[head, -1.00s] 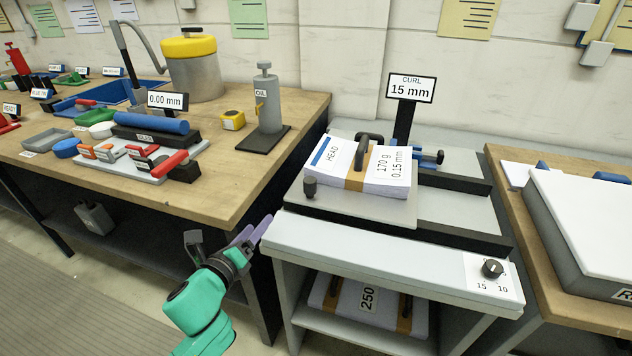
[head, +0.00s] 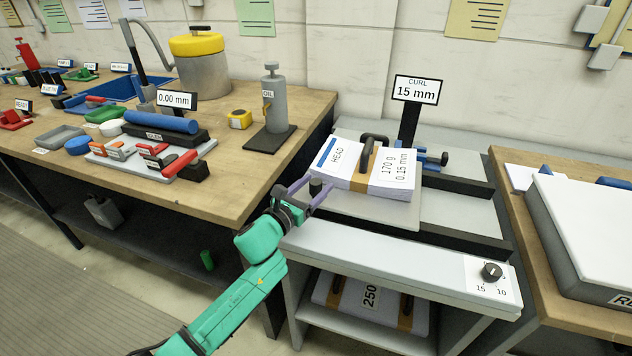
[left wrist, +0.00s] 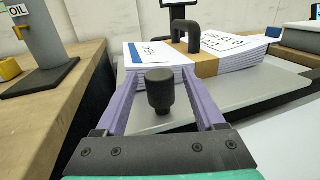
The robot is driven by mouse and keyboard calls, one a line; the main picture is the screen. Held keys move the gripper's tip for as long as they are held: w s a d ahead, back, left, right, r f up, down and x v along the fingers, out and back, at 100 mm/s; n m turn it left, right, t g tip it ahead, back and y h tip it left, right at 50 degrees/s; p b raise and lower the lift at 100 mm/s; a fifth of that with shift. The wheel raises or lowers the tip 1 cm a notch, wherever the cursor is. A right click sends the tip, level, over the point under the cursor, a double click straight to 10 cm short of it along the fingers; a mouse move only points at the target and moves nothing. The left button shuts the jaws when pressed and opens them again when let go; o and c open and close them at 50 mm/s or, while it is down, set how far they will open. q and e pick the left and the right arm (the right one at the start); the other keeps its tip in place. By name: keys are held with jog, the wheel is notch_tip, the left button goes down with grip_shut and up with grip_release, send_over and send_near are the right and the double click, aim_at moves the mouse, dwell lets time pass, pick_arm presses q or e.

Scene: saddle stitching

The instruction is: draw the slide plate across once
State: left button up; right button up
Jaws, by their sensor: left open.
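The slide plate (head: 372,215) is a light grey plate on the curl bench, with a black knob (head: 315,187) at its left front corner. A banded paper stack (head: 336,178) marked HEAD, with a dark handle on top, lies on the plate. My left gripper (head: 307,188) is open at the knob. In the left wrist view its two purple fingers stand on either side of the black knob (left wrist: 160,88), with gaps visible. The wrist view does not show finger contact with the knob. My right gripper is not in view.
A sign reading CURL 15 mm (head: 417,89) stands behind the plate. A dial (head: 491,271) sits on the bench front. Bare grey bed (head: 461,213) lies right of the plate. A wooden bench (head: 240,180) with an oil pump (head: 270,105) stands to the left.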

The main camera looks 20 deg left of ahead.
pick_arm(q)
jog(key=shift+w+d, duration=0.15)
jog(key=shift+w, duration=0.2)
grip_shut()
dwell(1.2)
